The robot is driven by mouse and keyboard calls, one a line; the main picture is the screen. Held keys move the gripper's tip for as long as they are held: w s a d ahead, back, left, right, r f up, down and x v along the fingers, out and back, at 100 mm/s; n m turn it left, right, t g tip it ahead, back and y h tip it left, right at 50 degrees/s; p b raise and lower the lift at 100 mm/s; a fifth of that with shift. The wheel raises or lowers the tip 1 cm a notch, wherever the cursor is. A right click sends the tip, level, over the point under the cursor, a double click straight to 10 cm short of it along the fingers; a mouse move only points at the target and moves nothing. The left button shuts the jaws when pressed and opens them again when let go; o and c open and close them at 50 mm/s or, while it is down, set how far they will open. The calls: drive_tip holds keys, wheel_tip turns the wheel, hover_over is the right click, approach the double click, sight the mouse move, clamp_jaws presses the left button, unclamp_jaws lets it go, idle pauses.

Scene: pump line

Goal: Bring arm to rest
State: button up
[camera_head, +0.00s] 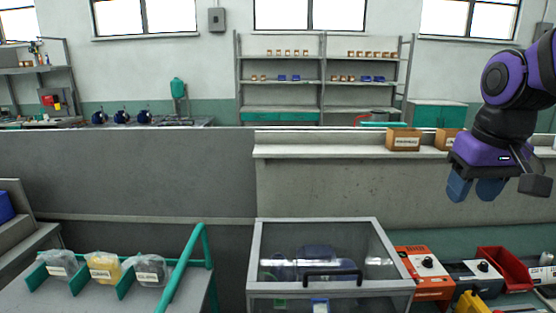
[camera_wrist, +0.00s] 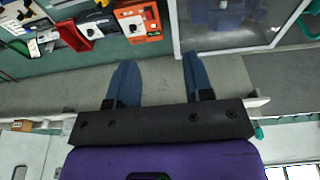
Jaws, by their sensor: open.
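My gripper (camera_head: 474,188) hangs at the upper right in the head view, below my purple and black arm. Its two blue fingers point down and stand apart. In the wrist view my gripper (camera_wrist: 156,80) shows its blue fingers spread, with nothing between them. It is open and empty, held clear above the bench.
A clear-lidded case (camera_head: 315,230) with a black handle stands front centre. An orange device (camera_head: 425,272) and a red bin (camera_head: 503,268) stand to its right. Bagged parts (camera_head: 102,268) sit between green dividers at left. A ledge (camera_head: 340,151) with cardboard boxes (camera_head: 403,139) runs behind.

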drive_tip(key=s+a+t, duration=0.1)
drive_tip(key=s+t, duration=0.2)
drive_tip(key=s, duration=0.8)
drive_tip(key=shift+s+a+r, duration=0.15)
drive_tip(key=shift+a+r, duration=0.05)
drive_tip(key=shift+r, duration=0.1)
idle(0.3)
